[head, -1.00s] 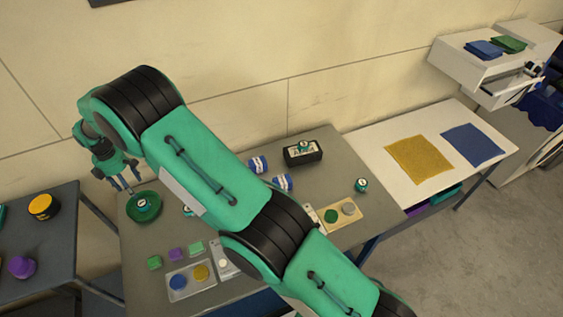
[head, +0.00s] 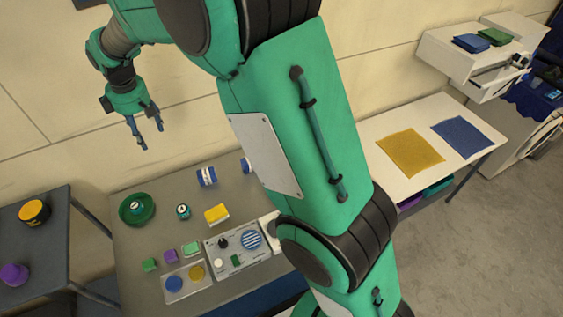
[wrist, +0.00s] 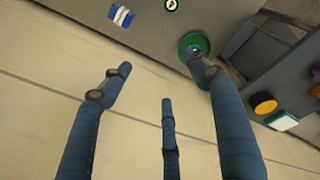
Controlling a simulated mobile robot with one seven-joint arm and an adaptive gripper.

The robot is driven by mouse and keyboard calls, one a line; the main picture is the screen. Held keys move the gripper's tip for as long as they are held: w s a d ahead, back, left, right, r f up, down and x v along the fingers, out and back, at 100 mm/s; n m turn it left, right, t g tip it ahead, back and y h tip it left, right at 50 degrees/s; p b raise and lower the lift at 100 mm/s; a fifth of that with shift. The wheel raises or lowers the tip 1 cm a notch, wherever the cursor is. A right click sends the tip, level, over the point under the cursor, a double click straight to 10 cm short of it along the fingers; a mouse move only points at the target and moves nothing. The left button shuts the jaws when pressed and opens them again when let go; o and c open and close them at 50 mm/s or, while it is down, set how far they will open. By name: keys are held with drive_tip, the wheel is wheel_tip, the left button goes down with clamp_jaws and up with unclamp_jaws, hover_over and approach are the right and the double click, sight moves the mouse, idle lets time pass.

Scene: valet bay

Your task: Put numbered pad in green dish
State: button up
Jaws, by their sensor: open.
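The green dish (head: 124,217) stands at the back left of the grey table. A small round dark-green pad with a white marked top (head: 138,208) lies inside it; the number is too small to read. A similar round pad (head: 183,211) stands on the table just right of the dish. My gripper (head: 150,136) is open and empty, raised well above the table, up by the wall and apart from the dish. In the wrist view the dish (wrist: 184,40) shows beyond the fingers, one finger partly covering it. A marked pad (wrist: 171,4) is at that view's top edge.
A blue-and-white roll (head: 206,177), a yellow block (head: 217,214), a control panel (head: 224,262) and several small blocks share the table. A dark side table (head: 38,250) stands left. My arm hides the table's right part.

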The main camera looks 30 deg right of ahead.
drive_tip(key=s+d+r+m+t, duration=0.2)
drive_tip(key=s+d+r+m, duration=0.5)
drive_tip(key=s+d+r, duration=0.95)
drive_tip(key=s+d+f+m+t, duration=0.1)
drive_tip(key=s+d+m, duration=0.2)
drive_tip(key=s, duration=0.9)
drive_tip(key=s+d+f+m+t, duration=0.1)
drive_tip(key=s+d+m, duration=0.3)
drive_tip(key=s+d, duration=0.6)
drive_tip(key=s, duration=0.3)
drive_tip(key=shift+s+f+h, duration=0.15)
drive_tip(key=shift+f+h, duration=0.15)
drive_tip(key=shift+f, duration=0.1)
drive_tip(key=shift+f, duration=0.1)
wheel_tip(320, 180, down, 13)
drive_tip(key=b, duration=1.3)
idle(1.5)
